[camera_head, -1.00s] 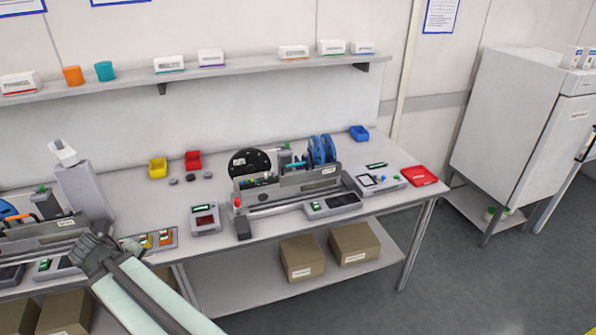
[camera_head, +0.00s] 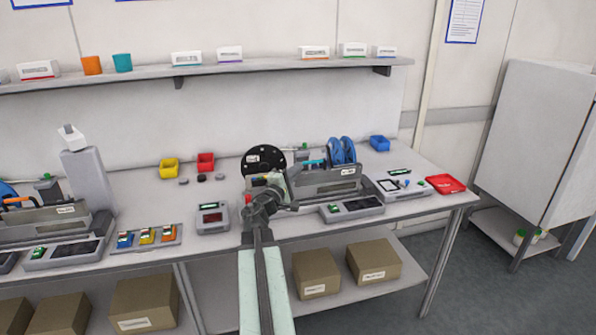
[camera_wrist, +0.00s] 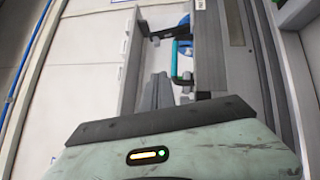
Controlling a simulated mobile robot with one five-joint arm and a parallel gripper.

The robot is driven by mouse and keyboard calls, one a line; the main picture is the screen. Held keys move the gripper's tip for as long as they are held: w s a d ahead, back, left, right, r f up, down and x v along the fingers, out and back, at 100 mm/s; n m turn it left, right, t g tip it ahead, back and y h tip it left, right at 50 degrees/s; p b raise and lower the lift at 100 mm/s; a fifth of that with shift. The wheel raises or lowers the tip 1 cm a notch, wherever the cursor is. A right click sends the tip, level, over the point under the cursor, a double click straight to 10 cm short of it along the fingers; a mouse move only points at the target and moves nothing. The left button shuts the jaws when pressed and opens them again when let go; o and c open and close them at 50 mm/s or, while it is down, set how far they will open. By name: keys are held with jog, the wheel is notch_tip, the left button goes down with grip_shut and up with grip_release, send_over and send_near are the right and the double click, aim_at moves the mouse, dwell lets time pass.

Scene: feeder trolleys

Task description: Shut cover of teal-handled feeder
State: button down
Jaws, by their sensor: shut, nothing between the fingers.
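The teal-handled feeder sits in the right-hand machine on the bench, by the blue reels. Its teal handle (camera_head: 314,162) shows small in the head view. In the wrist view the teal handle (camera_wrist: 176,60) is a rounded loop beyond my fingertips, a little to their right. My gripper (camera_wrist: 156,92) is shut and empty, apart from the handle. In the head view my arm's end covers the left part of the machine, and my fingers cannot be made out there. How far the cover stands open is too small to tell.
Blue reels (camera_head: 342,151) stand right of the handle, and a black reel (camera_head: 264,161) stands left. The machine's grey front rail (camera_head: 335,181) runs along the near side. A scanner-like box (camera_head: 213,218) and a display unit (camera_head: 352,208) sit at the bench front.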

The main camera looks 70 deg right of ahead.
jog(key=s+d+r+p, duration=0.1)
jog(key=s+d+r, duration=0.1)
jog(key=d, duration=0.6)
jog(key=shift+s+d+p, duration=0.15)
jog(key=shift+s+p, duration=0.15)
jog(key=shift+s, duration=0.45)
